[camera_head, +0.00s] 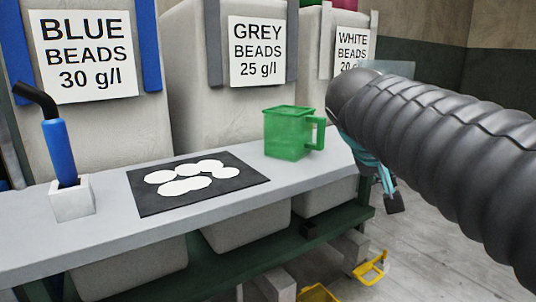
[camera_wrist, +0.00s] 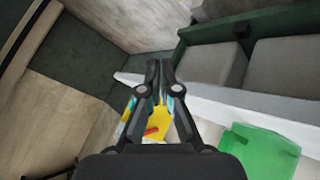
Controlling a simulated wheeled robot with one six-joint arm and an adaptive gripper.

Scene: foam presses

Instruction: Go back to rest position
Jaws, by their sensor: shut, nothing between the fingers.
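My gripper (camera_wrist: 158,80) is shut and empty in the wrist view, with its fingertips close together over the floor area past the bench end. In the head view my gripper (camera_head: 391,203) shows only in part, low behind my thick dark arm, right of the bench. A green jug (camera_head: 287,134) with a handle stands upright on the grey bench top (camera_head: 110,240). The jug also shows at the lower right of the wrist view (camera_wrist: 258,152), apart from my gripper.
A black mat (camera_head: 150,201) with several white discs lies on the bench. A blue-handled tool (camera_head: 60,150) stands in a white block (camera_head: 72,201) at left. Labelled bead sacks stand behind. Yellow items (camera_head: 371,268) lie low under the bench. Open floor lies at right.

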